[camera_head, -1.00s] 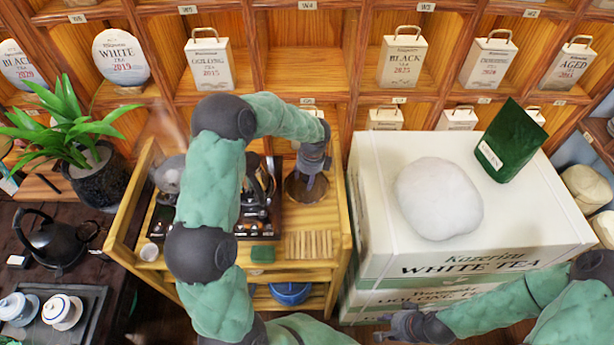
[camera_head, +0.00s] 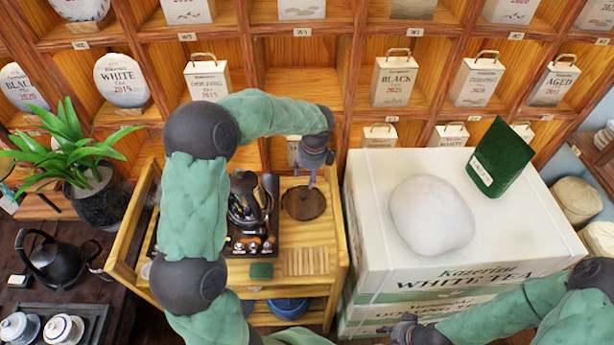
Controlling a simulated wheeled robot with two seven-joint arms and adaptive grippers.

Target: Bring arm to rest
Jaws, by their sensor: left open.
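My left arm reaches in from the left over the wooden tea cart, its green sleeve arching up and forward. My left gripper (camera_head: 314,168) points down, open and empty, just above and behind the round dark wooden disc (camera_head: 303,203) on the cart top. My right gripper (camera_head: 402,330) is low at the bottom of the picture, in front of the stacked white boxes; its fingers are small and partly cut off, so their state is unclear. My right arm comes in from the lower right.
The wooden cart (camera_head: 338,262) carries a tray of tea tools, a slatted mat (camera_head: 306,262) and a small green block (camera_head: 261,271). White tea boxes (camera_head: 480,250) hold a pale round lump (camera_head: 431,215) and a green packet (camera_head: 501,157). Shelves stand behind; a plant (camera_head: 68,150) and kettle (camera_head: 50,257) are left.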

